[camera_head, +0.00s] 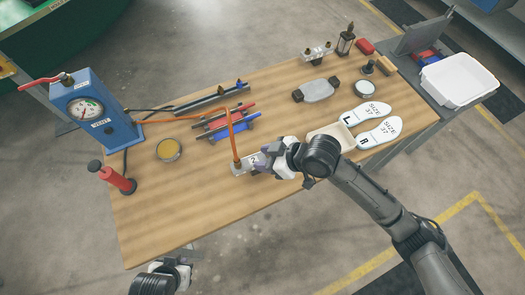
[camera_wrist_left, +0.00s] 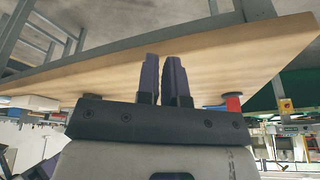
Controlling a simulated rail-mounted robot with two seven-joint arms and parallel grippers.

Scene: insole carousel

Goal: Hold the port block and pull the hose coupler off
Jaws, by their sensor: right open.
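The port block (camera_head: 242,166) is a small pale metal block on the table's front half, marked with a digit. An orange hose (camera_head: 229,135) comes down to it from above, and the coupler at the hose's lower end is too small to make out. My right gripper (camera_head: 261,162) is open at the block's right side, with its dark fingers close to it; I cannot tell whether they touch. My left gripper (camera_head: 187,254) is off the table's front edge, apart from the block. In the left wrist view its two dark fingers (camera_wrist_left: 162,75) stand close together with nothing visible between them.
A blue gauge box (camera_head: 95,110) and a red hand pump (camera_head: 118,180) stand at the left. A round tin (camera_head: 168,150) and red and blue rods (camera_head: 228,122) lie nearby. The table's front left is clear.

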